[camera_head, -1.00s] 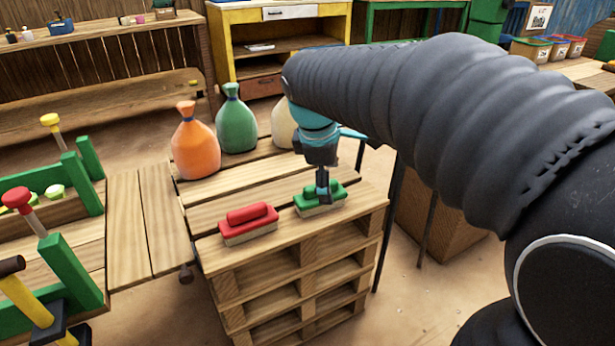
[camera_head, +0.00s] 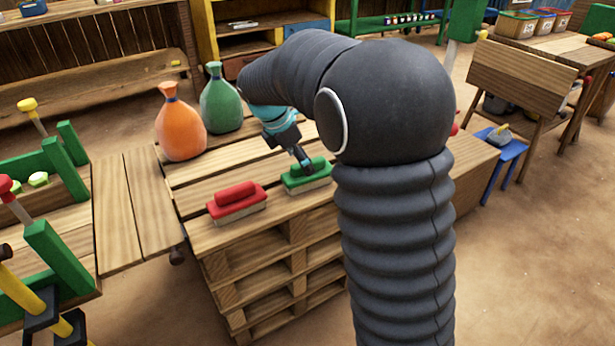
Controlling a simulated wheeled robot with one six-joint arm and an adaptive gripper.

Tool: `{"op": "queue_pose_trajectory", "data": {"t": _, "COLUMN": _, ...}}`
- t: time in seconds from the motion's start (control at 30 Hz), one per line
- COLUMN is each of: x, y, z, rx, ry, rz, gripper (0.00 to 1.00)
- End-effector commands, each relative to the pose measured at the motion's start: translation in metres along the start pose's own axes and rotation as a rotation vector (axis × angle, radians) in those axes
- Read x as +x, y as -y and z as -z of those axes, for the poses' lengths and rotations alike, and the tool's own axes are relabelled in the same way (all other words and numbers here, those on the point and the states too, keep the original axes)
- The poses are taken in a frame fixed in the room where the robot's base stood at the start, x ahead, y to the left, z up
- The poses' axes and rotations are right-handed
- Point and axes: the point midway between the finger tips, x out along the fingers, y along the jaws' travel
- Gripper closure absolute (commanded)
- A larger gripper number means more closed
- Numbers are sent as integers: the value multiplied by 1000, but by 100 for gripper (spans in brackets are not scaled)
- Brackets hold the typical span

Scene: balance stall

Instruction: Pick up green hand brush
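The green hand brush (camera_head: 307,181) lies on the front right part of a wooden pallet stack (camera_head: 262,243), its pale bristle base resting on the slats. My gripper (camera_head: 306,168) is tilted down, with its fingertips at the brush's green handle. The fingers are small and dark here, and I cannot tell whether they are closed on the handle. The brush's back edge is partly hidden by the fingers. A red hand brush (camera_head: 237,202) lies to the left of the green one, apart from it.
An orange sack (camera_head: 180,127) and a green sack (camera_head: 221,103) stand at the back of the pallet stack. A wooden bench with green uprights (camera_head: 60,255) and yellow-handled tools is at left. A blue stool (camera_head: 503,147) stands at right. Open floor lies at front right.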

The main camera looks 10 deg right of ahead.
Motion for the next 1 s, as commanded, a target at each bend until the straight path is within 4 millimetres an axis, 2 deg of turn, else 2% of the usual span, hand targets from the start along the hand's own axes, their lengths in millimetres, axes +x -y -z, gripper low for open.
{"op": "queue_pose_trajectory", "data": {"t": 0.27, "x": 19, "y": 1, "z": -2, "rx": 1, "ry": 0, "rz": 1, "gripper": 17}}
{"op": "queue_pose_trajectory", "data": {"t": 0.6, "x": 61, "y": 2, "z": -7, "rx": 1, "ry": -1, "rz": 1, "gripper": 17}}
{"op": "queue_pose_trajectory", "data": {"t": 0.9, "x": 66, "y": 2, "z": -7, "rx": 1, "ry": -1, "rz": -1, "gripper": 17}}
{"op": "queue_pose_trajectory", "data": {"t": 0.97, "x": 66, "y": 2, "z": -7, "rx": 1, "ry": -1, "rz": -1, "gripper": 29}}
{"op": "queue_pose_trajectory", "data": {"t": 1.0, "x": 66, "y": 2, "z": -7, "rx": 1, "ry": -1, "rz": -1, "gripper": 39}}
